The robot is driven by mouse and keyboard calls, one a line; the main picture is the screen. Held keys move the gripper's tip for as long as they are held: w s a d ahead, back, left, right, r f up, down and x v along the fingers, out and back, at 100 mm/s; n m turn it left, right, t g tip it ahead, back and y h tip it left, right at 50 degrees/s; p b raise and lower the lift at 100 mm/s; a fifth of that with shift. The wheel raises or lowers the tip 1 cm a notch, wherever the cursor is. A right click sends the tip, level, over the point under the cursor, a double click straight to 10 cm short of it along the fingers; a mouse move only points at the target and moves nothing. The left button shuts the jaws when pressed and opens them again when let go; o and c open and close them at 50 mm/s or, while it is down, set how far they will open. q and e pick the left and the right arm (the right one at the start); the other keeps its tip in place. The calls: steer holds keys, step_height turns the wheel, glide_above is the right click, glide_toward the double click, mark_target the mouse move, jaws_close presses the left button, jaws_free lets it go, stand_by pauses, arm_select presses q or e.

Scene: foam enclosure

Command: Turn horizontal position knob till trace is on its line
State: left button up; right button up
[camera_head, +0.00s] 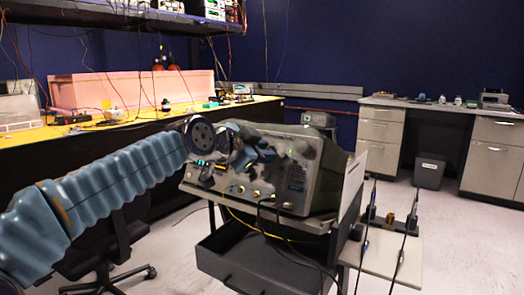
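The oscilloscope (325,187) stands on a cart, with its front panel facing me. My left arm comes in from the left in a ribbed blue sleeve, and my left gripper (262,156) is in front of the upper part of the panel. It covers much of the screen and the upper controls. I cannot tell whether its fingers are open or shut, or whether they touch a knob. The horizontal position knob and the trace cannot be made out. Connectors (257,194) show along the lower panel. My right gripper is not in view.
The cart (228,262) has an open dark drawer, and cables hang in front of it. A white shelf with upright thin black rods (403,250) stands at the right. A chair (105,262) is at the lower left. A long bench with a pink foam enclosure (125,90) runs behind.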

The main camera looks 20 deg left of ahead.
arm_select(q)
jaws_close()
steer(key=shift+f+m+b, duration=0.1)
steer(key=shift+m+b, duration=0.5)
steer(key=shift+m, duration=0.2)
steer(key=m+b, duration=0.1)
steer(key=m, duration=0.1)
steer(key=shift+m+g, duration=0.3)
steer(key=shift+g, duration=0.1)
steer(key=m, duration=0.3)
steer(key=shift+m, duration=0.3)
steer(key=shift+r+m+g, duration=0.2)
steer(key=shift+m+g, duration=0.3)
steer(key=shift+m, duration=1.5)
